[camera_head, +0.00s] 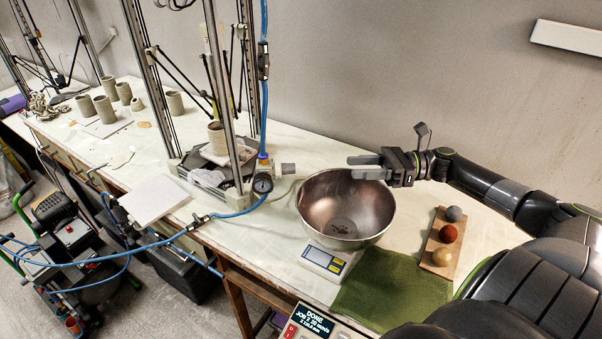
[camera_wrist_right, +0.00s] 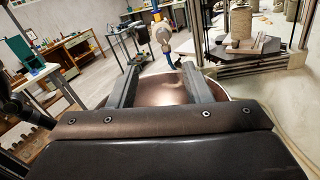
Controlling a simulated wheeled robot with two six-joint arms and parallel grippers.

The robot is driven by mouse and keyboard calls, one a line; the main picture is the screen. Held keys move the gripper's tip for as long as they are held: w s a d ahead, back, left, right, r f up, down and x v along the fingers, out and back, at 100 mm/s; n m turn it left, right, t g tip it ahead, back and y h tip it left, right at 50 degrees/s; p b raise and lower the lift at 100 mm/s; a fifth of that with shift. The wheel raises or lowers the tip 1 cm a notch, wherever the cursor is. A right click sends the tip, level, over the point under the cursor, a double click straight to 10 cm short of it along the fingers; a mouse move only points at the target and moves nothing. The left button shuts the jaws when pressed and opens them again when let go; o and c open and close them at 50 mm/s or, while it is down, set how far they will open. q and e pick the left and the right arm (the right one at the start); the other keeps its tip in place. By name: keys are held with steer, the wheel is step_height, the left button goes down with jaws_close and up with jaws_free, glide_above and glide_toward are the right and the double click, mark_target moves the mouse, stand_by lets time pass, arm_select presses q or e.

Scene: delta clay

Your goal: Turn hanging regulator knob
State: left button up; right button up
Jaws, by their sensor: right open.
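The hanging regulator (camera_head: 263,170) hangs on a blue air hose beside the printer frame, with a round dark gauge (camera_head: 263,184) below. Its pale grey knob (camera_head: 287,169) sticks out to the right, toward my right gripper (camera_head: 350,167). That gripper is open and empty, above the metal bowl, with its fingers pointing left. A clear gap separates the fingertips from the knob. In the right wrist view the knob (camera_wrist_right: 161,33) shows beyond the open fingertips (camera_wrist_right: 160,66), roughly between them. My left gripper is not in view.
The metal bowl (camera_head: 346,205) stands on a small scale (camera_head: 327,262) below my right gripper. A green cloth (camera_head: 395,290) and a wooden board with several balls (camera_head: 449,232) lie to the right. The printer frame (camera_head: 228,100) stands just left of the regulator.

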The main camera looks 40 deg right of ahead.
steer(key=b+x, duration=0.2)
steer(key=p, duration=0.3)
glide_toward(288, 168)
steer(key=x, duration=0.7)
steer(key=shift+w+d+f, duration=0.15)
steer(key=shift+w+f, duration=0.25)
steer(key=shift+w, duration=0.05)
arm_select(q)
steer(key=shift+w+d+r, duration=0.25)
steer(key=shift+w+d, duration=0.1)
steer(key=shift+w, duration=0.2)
arm_select(e)
jaws_close()
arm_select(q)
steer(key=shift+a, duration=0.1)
arm_select(e)
steer(key=shift+f, duration=0.1)
